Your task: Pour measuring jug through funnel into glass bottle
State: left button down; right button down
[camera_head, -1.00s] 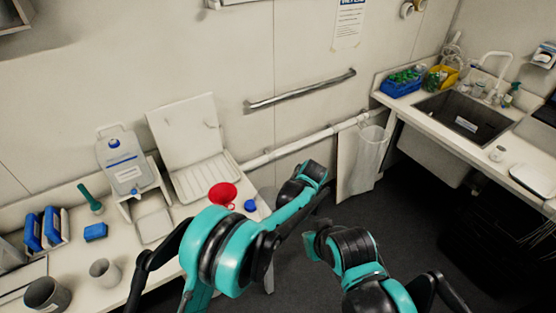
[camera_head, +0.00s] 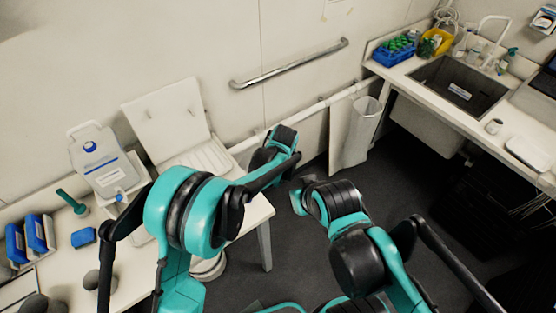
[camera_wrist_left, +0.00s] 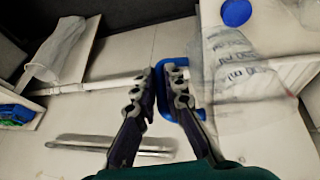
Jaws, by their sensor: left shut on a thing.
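In the left wrist view my left gripper (camera_wrist_left: 163,72) is shut on the blue handle of the clear measuring jug (camera_wrist_left: 240,78), which has printed markings. The jug is seen through, so I cannot tell its contents or exact tilt. In the head view my left arm hides the jug and gripper. The red funnel is hidden behind that arm, and I cannot make out the glass bottle. A round blue cap (camera_wrist_left: 236,12) lies on the table in the left wrist view. My right gripper is not in view; only its arm shows.
A wall rail (camera_head: 290,65), a clear bin (camera_head: 362,128) and a sink counter (camera_head: 410,70) lie beyond. Dark floor is free between.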

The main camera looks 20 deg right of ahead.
pick_arm(q)
jog(key=s+a+r+n+t+h+p, duration=0.1)
jog(key=s+a+r+t+h+p, duration=0.2)
jog(key=a+r+h, duration=0.3)
notch_tip(320, 180, up, 3)
jog(key=shift+a+r+n+h+p, duration=0.15)
jog(key=shift+a+n+h+p, duration=0.2)
jog(key=shift+a, duration=0.85)
dwell(0.6)
jog(key=shift+s+a+r+h+b, duration=0.25)
jog(key=shift+a+r+h+b, duration=0.2)
jog(key=shift+a+h+b, duration=0.25)
dwell(0.4)
